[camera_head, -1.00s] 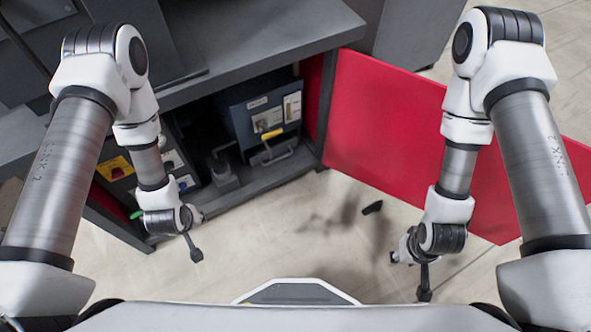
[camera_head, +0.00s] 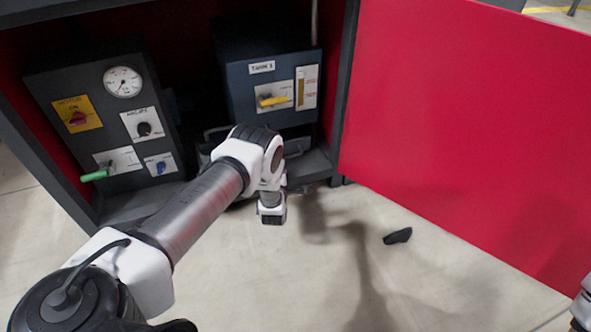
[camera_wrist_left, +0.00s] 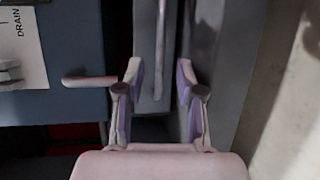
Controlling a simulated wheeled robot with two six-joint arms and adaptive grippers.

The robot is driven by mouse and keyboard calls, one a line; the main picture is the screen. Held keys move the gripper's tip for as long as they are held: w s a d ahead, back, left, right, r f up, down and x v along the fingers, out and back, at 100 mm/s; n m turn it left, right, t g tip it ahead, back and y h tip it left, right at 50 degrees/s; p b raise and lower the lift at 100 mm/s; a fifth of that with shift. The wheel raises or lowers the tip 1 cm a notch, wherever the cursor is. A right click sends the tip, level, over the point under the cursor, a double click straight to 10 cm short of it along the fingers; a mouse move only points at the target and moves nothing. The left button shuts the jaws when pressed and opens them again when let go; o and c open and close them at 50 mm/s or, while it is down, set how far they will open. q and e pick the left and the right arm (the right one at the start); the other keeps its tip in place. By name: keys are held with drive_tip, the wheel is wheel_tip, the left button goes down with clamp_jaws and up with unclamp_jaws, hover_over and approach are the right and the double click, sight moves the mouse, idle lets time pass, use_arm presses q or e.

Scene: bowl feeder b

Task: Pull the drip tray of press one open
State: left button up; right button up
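Press one's drip tray is mostly hidden behind my left arm in the head view. A grey bar handle (camera_wrist_left: 160,50), seemingly the tray's, lies between the fingers in the left wrist view, with gaps showing on both sides. My left gripper (camera_wrist_left: 158,95) is open around its end. In the head view the gripper itself is hidden by my arm and wrist, low in front of the cabinet. The dark blue tank unit (camera_head: 238,88), labelled as tank 1, stands above, with a yellow lever (camera_head: 272,101). My right gripper is out of view.
A control panel (camera_head: 97,135) with gauge, knobs and green lever (camera_head: 94,176) stands at left in the cabinet. The open red door (camera_head: 450,120) bounds the right side. A small black object (camera_head: 397,236) lies on the otherwise clear floor (camera_head: 300,280).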

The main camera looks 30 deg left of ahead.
use_arm(q)
drive_tip(key=b+x, duration=0.3)
drive_tip(key=x, duration=0.3)
drive_tip(key=shift+f+b, duration=0.15)
drive_tip(key=shift+b, duration=0.2)
drive_tip(key=shift+w, duration=0.15)
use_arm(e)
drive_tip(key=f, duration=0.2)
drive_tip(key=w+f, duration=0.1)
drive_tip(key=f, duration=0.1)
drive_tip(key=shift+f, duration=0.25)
use_arm(q)
clamp_jaws()
drive_tip(key=s+d+p, duration=0.2)
drive_tip(key=s+d+r+p, duration=0.1)
drive_tip(key=d+p, duration=0.1)
drive_tip(key=shift+s+d+p, duration=0.2)
drive_tip(key=shift+s+p, duration=0.1)
drive_tip(key=shift+s, duration=0.05)
drive_tip(key=s+d, duration=0.1)
drive_tip(key=s+d+p, duration=0.2)
drive_tip(key=d, duration=0.1)
drive_tip(key=shift+s+d+f, duration=0.1)
drive_tip(key=shift+s+f, duration=0.25)
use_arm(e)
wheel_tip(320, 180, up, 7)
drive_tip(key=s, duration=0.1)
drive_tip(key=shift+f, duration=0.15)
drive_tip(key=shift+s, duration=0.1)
